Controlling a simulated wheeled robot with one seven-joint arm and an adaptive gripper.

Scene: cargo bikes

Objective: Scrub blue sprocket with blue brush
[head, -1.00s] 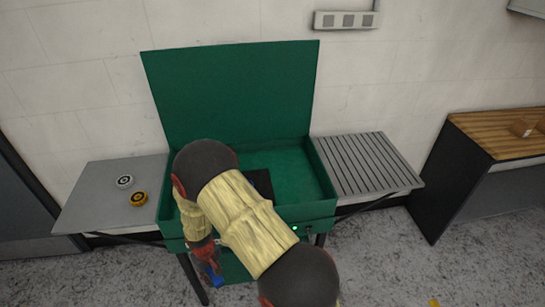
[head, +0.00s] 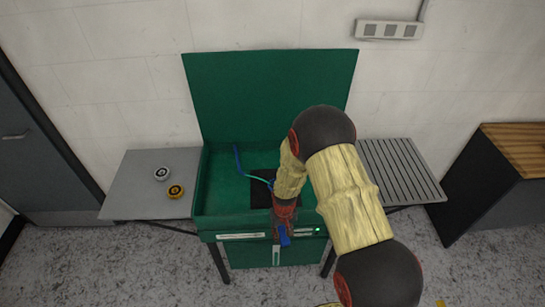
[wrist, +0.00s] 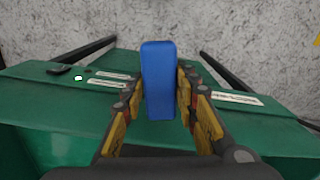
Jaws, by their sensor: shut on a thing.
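My gripper (head: 281,229) is shut on a blue block-shaped thing (head: 284,238), seemingly the blue brush. In the wrist view the same blue block (wrist: 158,80) stands upright between the yellow-padded fingers of my gripper (wrist: 160,105). No bristles show. In the head view my gripper is at the front edge of the green wash basin (head: 225,225), near its middle. I cannot make out a blue sprocket; my arm hides part of the basin.
A blue tube (head: 238,160) with a thin cyan hose stands in the basin beside a black patch (head: 263,163). The slatted right shelf (head: 400,170) is bare.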

